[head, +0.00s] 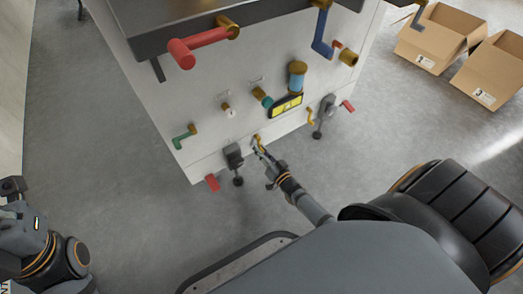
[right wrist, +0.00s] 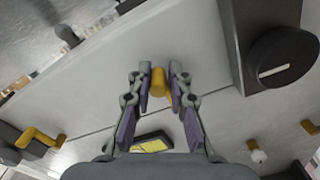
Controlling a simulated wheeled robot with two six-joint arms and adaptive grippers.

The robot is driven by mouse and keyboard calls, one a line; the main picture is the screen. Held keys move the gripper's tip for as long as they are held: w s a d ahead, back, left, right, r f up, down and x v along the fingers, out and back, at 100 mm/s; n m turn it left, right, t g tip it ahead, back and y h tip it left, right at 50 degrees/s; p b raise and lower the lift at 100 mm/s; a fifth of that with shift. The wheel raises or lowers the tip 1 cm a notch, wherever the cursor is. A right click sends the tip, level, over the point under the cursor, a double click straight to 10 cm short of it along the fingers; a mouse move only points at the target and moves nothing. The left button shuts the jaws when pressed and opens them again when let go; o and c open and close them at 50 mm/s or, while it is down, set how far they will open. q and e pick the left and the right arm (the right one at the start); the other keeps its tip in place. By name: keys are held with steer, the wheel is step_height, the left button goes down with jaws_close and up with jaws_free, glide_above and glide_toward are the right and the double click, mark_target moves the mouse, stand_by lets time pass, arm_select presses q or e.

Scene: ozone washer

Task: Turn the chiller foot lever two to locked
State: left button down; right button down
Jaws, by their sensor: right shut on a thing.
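The white machine (head: 190,75) has a small brass-yellow lever (head: 257,139) low on its front face. My right gripper (head: 262,151) reaches it from below and is shut on it. In the right wrist view, the lever's rounded yellow end (right wrist: 158,82) sits between the two fingers of the gripper (right wrist: 159,88); its base is hidden. No label shows which lever is number two. Part of my left gripper (head: 12,187) is at the left edge, away from the machine; its fingers are unclear.
A green lever (head: 184,137), a white knob (head: 230,112), a yellow-and-black display (head: 287,105) and a large red handle (head: 198,44) are on the face. Open cardboard boxes (head: 432,42) stand at the right.

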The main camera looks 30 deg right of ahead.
steer(key=shift+w+r, duration=0.1)
steer(key=shift+r, duration=0.05)
steer(key=c, duration=1.3)
jaws_free()
steer(key=s, duration=0.8)
steer(key=s+d, duration=0.1)
steer(key=s, duration=0.3)
